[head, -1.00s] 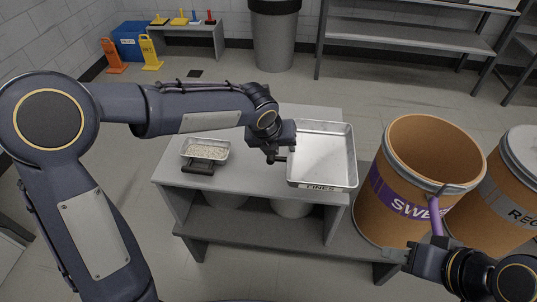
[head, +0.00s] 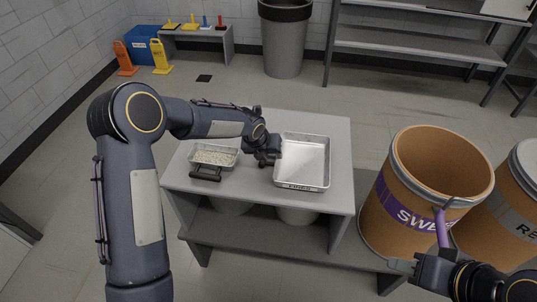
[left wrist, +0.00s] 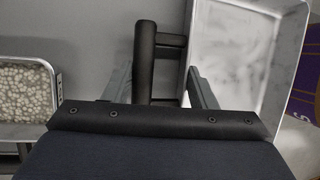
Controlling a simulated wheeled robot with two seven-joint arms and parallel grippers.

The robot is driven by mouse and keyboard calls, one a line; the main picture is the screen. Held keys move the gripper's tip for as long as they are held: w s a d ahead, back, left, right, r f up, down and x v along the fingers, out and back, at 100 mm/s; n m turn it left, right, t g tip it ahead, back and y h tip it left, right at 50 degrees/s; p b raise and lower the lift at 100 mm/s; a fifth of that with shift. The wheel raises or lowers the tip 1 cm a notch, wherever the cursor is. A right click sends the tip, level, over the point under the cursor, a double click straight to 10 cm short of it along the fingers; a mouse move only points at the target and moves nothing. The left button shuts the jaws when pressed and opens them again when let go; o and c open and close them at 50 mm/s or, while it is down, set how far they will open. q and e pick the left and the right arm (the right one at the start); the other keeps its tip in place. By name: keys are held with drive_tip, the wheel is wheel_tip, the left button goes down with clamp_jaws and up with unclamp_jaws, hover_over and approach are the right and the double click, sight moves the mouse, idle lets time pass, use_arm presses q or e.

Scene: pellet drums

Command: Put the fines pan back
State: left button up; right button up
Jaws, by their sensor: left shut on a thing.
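The fines pan (head: 304,160), a shallow, empty-looking metal tray with a label on its front wall, is over the right part of the grey bench top (head: 262,124). It looks level; I cannot tell whether it touches the bench. My left gripper (head: 268,160) is at its left side, shut on its dark handle. In the left wrist view, the black handle (left wrist: 146,60) lies between the fingers, and the pan (left wrist: 235,60) fills the upper right. My right gripper (head: 402,268) is at the lower right, in front of the purple-labelled drum; its finger gap is unclear.
A small metal pan of pale pellets (head: 214,158) with a dark handle stands left on the bench. The open brown drum (head: 408,200) stands right of the bench, with a purple bar (head: 441,228) at its rim. Another drum (head: 500,215) stands beyond it.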

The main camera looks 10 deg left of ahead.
use_arm(q)
drive_tip(key=shift+f, duration=0.25)
drive_tip(key=shift+f, duration=0.15)
drive_tip(key=o, duration=1.2)
drive_tip(key=shift+c, duration=0.2)
drive_tip(key=shift+r, duration=0.3)
drive_tip(key=v, duration=1.2)
drive_tip(key=shift+s+p, duration=0.2)
drive_tip(key=shift+p, duration=0.1)
